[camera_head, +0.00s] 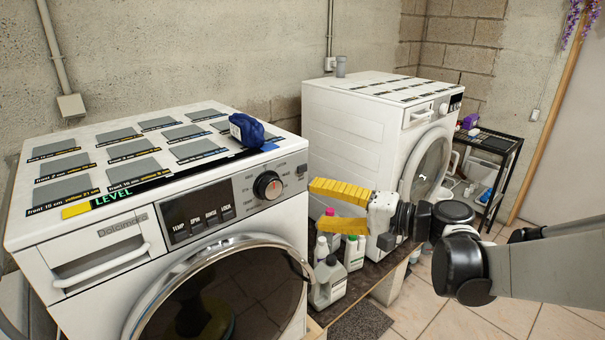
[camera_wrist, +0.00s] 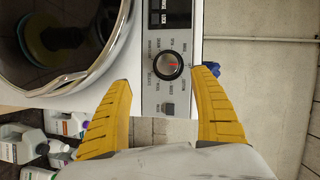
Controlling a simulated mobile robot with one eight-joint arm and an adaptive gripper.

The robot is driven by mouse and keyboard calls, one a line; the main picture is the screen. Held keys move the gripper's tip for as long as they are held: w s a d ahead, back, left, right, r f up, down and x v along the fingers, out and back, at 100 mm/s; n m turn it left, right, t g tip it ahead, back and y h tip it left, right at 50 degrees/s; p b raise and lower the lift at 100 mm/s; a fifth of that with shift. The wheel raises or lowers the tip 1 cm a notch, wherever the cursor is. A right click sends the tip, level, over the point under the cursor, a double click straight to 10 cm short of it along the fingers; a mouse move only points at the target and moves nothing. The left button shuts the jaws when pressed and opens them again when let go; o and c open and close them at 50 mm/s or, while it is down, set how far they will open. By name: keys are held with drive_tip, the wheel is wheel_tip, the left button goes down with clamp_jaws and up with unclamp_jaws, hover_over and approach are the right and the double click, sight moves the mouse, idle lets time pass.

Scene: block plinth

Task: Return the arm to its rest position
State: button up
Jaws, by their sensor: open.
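My gripper (camera_head: 326,206) has two yellow ribbed fingers and is open and empty. In the head view it hangs in the air in front of the gap between the two washing machines, right of the near one. In the wrist view its fingers (camera_wrist: 160,80) point at the near machine's control panel, on either side of the round knob (camera_wrist: 165,66). I see no contact with the panel. My grey and black arm reaches in from the right of the head view.
The near washing machine (camera_head: 245,203) has labelled grey pads and a blue bundled item (camera_head: 246,130) on top. A second washer (camera_head: 345,130) stands behind. Several bottles (camera_head: 330,280) stand low beneath my gripper. A black shelf cart (camera_head: 490,155) stands at the right.

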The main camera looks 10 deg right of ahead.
drive_tip(key=s+f+n+g+h, duration=0.25)
drive_tip(key=s+f+h, duration=0.45)
drive_tip(key=s, duration=0.4)
drive_tip(key=s+d+f+n+h, duration=0.2)
drive_tip(key=s+d+f+h, duration=0.1)
drive_tip(key=s+d+h, duration=0.3)
drive_tip(key=s+d, duration=0.2)
drive_tip(key=shift+s+d+f+h, duration=0.15)
drive_tip(key=shift+s+h, duration=0.2)
drive_tip(key=shift+h, duration=0.05)
drive_tip(key=shift+n, duration=0.25)
